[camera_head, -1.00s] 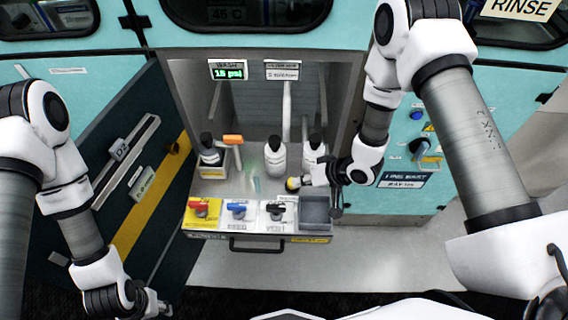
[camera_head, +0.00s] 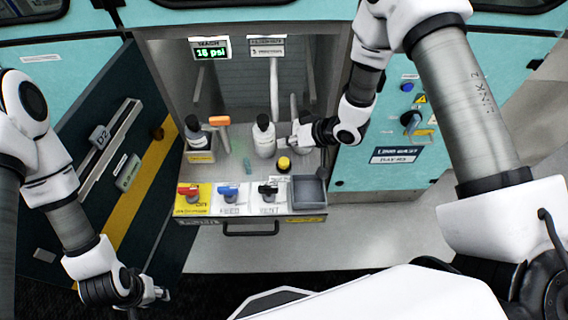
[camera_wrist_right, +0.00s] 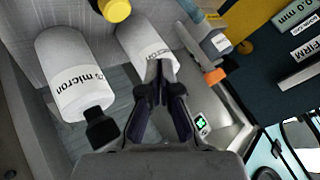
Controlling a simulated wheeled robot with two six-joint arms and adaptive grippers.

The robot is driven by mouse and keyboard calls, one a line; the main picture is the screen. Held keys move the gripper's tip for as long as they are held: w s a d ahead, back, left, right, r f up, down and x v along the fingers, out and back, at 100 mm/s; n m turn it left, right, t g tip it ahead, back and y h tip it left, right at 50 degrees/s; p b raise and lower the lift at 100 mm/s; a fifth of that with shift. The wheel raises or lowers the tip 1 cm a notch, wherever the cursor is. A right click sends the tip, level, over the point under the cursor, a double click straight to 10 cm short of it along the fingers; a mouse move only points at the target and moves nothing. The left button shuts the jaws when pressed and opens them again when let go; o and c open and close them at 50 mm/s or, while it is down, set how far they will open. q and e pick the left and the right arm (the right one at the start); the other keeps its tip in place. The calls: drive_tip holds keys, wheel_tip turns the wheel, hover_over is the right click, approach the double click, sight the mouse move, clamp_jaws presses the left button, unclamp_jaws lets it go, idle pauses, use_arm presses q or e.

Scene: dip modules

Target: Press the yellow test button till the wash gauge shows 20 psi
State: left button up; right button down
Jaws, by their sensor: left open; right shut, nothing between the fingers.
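The yellow test button (camera_head: 284,163), a round yellow cap on a dark ring, stands on the cabinet shelf behind the drawer tray; its yellow top also shows at the upper edge of the right wrist view (camera_wrist_right: 117,10). The wash gauge (camera_head: 210,48) has green digits that look like 15 or 16 psi. My right gripper (camera_head: 296,140) is shut and empty, behind and above the button and apart from it. In the right wrist view its fingertips (camera_wrist_right: 158,70) are together in front of a white canister. My left gripper (camera_head: 160,294) is open and empty at lower left.
White canisters (camera_head: 263,138) stand close to my right gripper. Red, blue and black valve handles (camera_head: 228,190) and a grey bin (camera_head: 308,190) fill the front tray. The opened dark door (camera_head: 110,170) is at left. An orange-handled item (camera_head: 219,120) stands at the back.

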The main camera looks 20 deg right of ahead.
drive_tip(key=b, duration=0.3)
hover_over(280, 159)
drive_tip(key=s+d, duration=0.1)
drive_tip(key=f, duration=0.4)
drive_tip(key=shift+d+f, duration=0.2)
drive_tip(key=shift+f, duration=0.15)
use_arm(q)
drive_tip(key=shift+w+f, duration=0.1)
drive_tip(key=shift+f, duration=2.1)
use_arm(e)
drive_tip(key=shift+s+f, duration=0.1)
drive_tip(key=shift+f, duration=0.4)
drive_tip(key=shift+f, duration=0.1)
use_arm(q)
drive_tip(key=shift+f+b, duration=0.2)
drive_tip(key=shift+b, duration=0.1)
use_arm(e)
drive_tip(key=shift+f, duration=0.3)
use_arm(q)
drive_tip(key=shift+f+b, duration=0.4)
use_arm(e)
drive_tip(key=shift+f, duration=0.65)
use_arm(q)
drive_tip(key=shift+r+p, duration=0.9)
use_arm(e)
drive_tip(key=shift+r, duration=1.05)
drive_tip(key=shift+r, duration=0.1)
